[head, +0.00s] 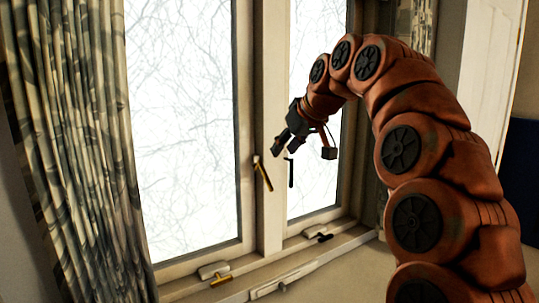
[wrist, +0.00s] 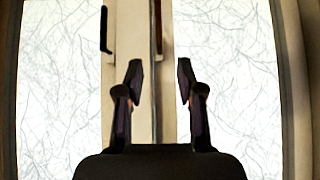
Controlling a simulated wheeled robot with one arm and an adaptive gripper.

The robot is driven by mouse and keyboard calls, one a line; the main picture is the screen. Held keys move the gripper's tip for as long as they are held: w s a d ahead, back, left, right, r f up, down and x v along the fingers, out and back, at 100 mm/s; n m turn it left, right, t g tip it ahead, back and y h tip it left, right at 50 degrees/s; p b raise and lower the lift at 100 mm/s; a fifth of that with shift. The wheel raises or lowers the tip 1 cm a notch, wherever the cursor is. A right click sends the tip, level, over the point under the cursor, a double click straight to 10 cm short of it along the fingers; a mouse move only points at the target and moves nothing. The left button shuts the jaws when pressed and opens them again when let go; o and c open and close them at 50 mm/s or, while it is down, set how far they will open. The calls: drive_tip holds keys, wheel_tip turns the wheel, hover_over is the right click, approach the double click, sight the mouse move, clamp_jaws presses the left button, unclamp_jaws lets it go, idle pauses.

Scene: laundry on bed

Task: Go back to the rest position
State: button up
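My gripper (head: 305,138) is at the end of my orange arm, raised in front of the window in the head view. In the wrist view my gripper (wrist: 158,82) has its two dark fingers spread apart with nothing between them. Beyond the fingers the wrist view shows the pale window frame (wrist: 141,105) with a bright pane on each side. A dark window handle (wrist: 105,30) and a brass handle (wrist: 157,22) show at the top of that view. The fingers appear apart from both handles.
The window (head: 185,120) has a brass handle (head: 263,173) and a dark handle (head: 290,171). Latches (head: 214,272) lie along the sill (head: 330,246). A patterned curtain (head: 75,140) hangs at the left. A dark blue surface (head: 519,180) stands at the right edge.

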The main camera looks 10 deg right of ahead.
drive_tip(key=s+f+m+g+h, duration=0.1)
drive_tip(key=s+f+g, duration=0.2)
drive_tip(key=s+f, duration=0.8)
drive_tip(key=s+d+f+m+g+h+p, duration=0.1)
drive_tip(key=s+f+m+g, duration=0.1)
drive_tip(key=s+f, duration=0.9)
drive_tip(key=s+f+m+g+h+p, duration=0.1)
drive_tip(key=s+f+g, duration=0.4)
drive_tip(key=s+f, duration=0.7)
drive_tip(key=s, duration=0.9)
drive_tip(key=shift+s+d+m, duration=0.3)
drive_tip(key=shift+d, duration=0.1)
drive_tip(key=shift+o, duration=0.2)
